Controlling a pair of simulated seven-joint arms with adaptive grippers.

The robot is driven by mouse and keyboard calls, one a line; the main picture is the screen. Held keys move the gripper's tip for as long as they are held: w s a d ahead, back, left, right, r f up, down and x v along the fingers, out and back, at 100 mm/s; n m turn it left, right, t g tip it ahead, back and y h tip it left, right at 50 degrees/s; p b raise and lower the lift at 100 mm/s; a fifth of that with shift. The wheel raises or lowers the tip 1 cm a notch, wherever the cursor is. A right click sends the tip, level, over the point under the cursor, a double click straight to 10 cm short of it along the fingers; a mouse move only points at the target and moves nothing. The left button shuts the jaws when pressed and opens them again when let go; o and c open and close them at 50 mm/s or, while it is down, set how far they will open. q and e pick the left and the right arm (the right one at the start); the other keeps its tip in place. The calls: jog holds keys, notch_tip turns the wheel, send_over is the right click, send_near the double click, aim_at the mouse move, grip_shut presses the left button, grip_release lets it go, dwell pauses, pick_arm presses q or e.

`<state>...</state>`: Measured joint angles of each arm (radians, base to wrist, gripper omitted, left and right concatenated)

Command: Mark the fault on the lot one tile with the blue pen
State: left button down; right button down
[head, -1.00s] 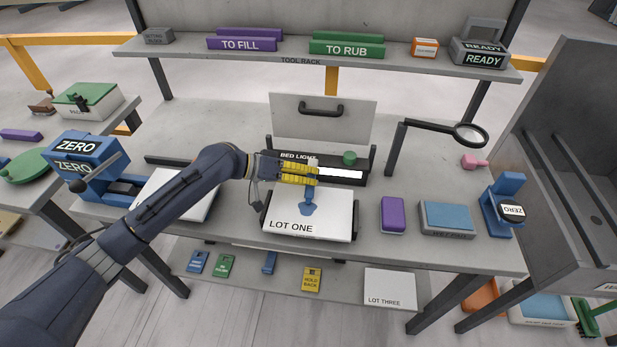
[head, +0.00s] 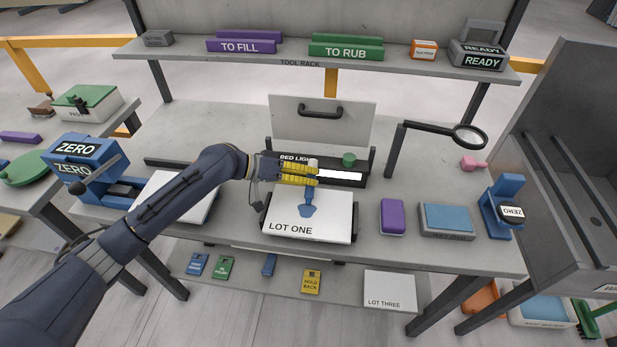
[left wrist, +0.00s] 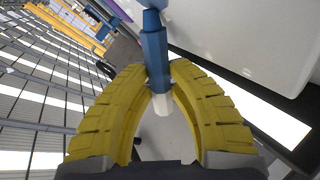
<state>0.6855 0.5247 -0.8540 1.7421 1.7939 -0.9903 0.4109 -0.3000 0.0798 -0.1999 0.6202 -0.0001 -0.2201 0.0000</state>
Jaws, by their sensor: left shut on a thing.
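The lot one tile (head: 285,224) is a white slab lettered LOT ONE, lying in front of the bed light at the middle of the bench. My left gripper (head: 315,174) is above the tile's back part, its yellow fingers shut on the blue pen (head: 310,195). The pen's white end points up, and its blue end reaches down to the tile; I cannot tell if it touches. A wider blue patch shows at its foot, either pen or mark. In the left wrist view the pen (left wrist: 155,50) sits between the fingertips (left wrist: 160,78). No fault is distinguishable. My right gripper is out of view.
The bed light (head: 345,175) stands just behind the tile. A purple block (head: 392,216), a blue pad (head: 447,217) and a magnifier (head: 468,137) are to the right. A blue ZERO stand (head: 88,165) and another white slab (head: 160,193) are left.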

pick_arm(q)
jog(key=shift+w, duration=0.25)
dwell(0.5)
jog(key=shift+r, duration=0.1)
jog(key=shift+r, duration=3.45)
jog(key=shift+f, duration=0.1)
